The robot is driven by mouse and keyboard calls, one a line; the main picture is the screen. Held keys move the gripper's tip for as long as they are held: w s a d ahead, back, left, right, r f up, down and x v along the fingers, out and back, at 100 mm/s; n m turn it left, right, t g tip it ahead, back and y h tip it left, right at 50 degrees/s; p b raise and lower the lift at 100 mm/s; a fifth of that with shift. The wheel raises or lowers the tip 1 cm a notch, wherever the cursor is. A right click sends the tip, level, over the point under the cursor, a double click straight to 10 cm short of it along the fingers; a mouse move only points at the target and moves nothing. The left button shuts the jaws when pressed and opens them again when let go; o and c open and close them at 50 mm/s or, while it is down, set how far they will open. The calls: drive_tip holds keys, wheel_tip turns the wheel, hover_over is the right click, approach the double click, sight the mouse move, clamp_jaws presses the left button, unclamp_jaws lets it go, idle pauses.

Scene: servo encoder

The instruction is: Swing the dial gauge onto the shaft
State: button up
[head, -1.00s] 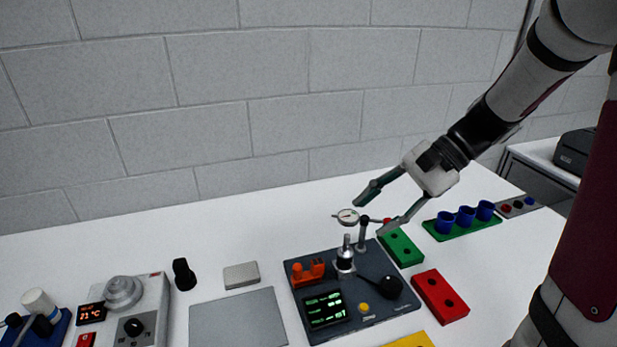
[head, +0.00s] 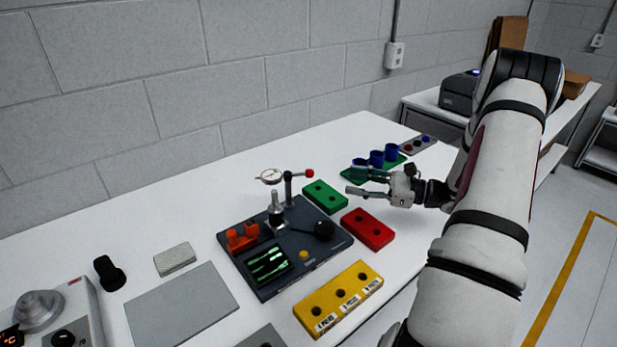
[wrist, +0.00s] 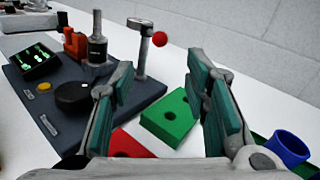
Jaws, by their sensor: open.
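The dial gauge (head: 271,176) sits on an arm atop a post (head: 288,190) at the back of the dark test base (head: 262,285). A red ball knob (head: 309,173) ends the arm's right side. The shaft (head: 275,209) stands upright just left of the post, with the dial above and slightly left of it.
A green block (head: 325,197) and a red block (head: 368,229) lie right of the base. A yellow block (head: 338,298) is in front. Blue cups (head: 376,158) stand on a green tray behind my gripper. A grey plate (head: 182,305) lies left.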

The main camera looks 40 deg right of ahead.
sight(309, 174)
drive_tip(key=p+x, duration=0.1)
drive_tip(key=x, duration=1.2)
drive_tip(key=shift+s, duration=0.1)
drive_tip(key=shift+c, duration=0.4)
clamp_jaws()
